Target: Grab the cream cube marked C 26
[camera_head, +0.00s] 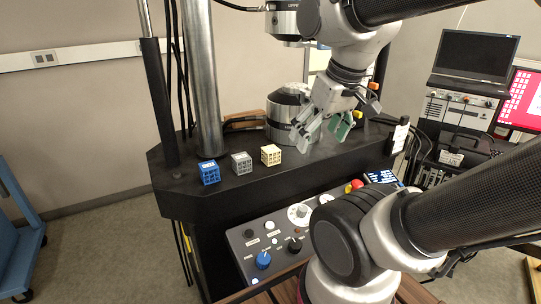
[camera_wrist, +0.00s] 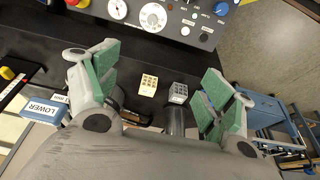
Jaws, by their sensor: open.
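The cream lattice cube (camera_head: 271,155) stands on the black machine table, rightmost of a row of three cubes. It also shows in the wrist view (camera_wrist: 148,85), between my fingers and some way beyond them. The mark on it is too small to read. My gripper (camera_head: 318,130) is open and empty, with green finger pads. It is above the table, to the right of the cream cube and apart from it. In the wrist view my gripper (camera_wrist: 160,88) has its fingers spread wide at left and right.
A grey cube (camera_head: 241,163) and a blue cube (camera_head: 209,173) stand left of the cream one. A thick steel column (camera_head: 201,80) rises behind them. A metal cylinder fixture (camera_head: 285,115) stands behind the cream cube. A control panel (camera_head: 272,240) lies below the table's front edge.

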